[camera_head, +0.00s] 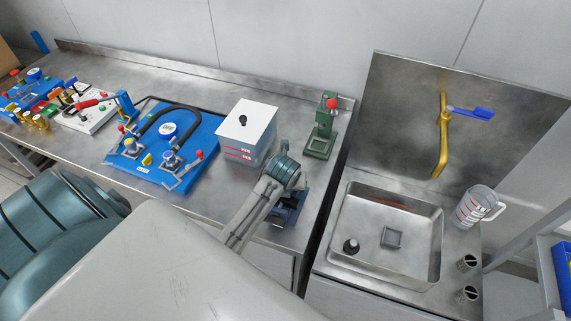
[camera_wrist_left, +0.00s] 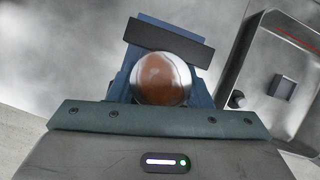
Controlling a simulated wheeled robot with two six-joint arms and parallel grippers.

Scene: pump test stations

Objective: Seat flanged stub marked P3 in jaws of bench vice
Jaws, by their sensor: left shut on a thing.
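The bench vice (camera_head: 290,212) is blue and stands at the front right corner of the steel bench, partly behind my left arm. In the left wrist view the vice (camera_wrist_left: 130,75) shows a dark jaw bar across its far end. A round stub (camera_wrist_left: 163,80) with a brown end face and silvery rim is in front of that bar, over the vice. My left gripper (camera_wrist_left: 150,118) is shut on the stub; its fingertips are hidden. I cannot tell whether the stub touches the jaws, and no P3 mark is readable. My right gripper is in neither view.
A clear tank with white lid (camera_head: 247,122) and a green press (camera_head: 321,140) with a red knob stand behind the vice. A blue pump board (camera_head: 145,155) lies left. A sink (camera_head: 345,208) with a brass tap (camera_head: 443,140) and jug (camera_head: 470,207) are right, beyond a gap.

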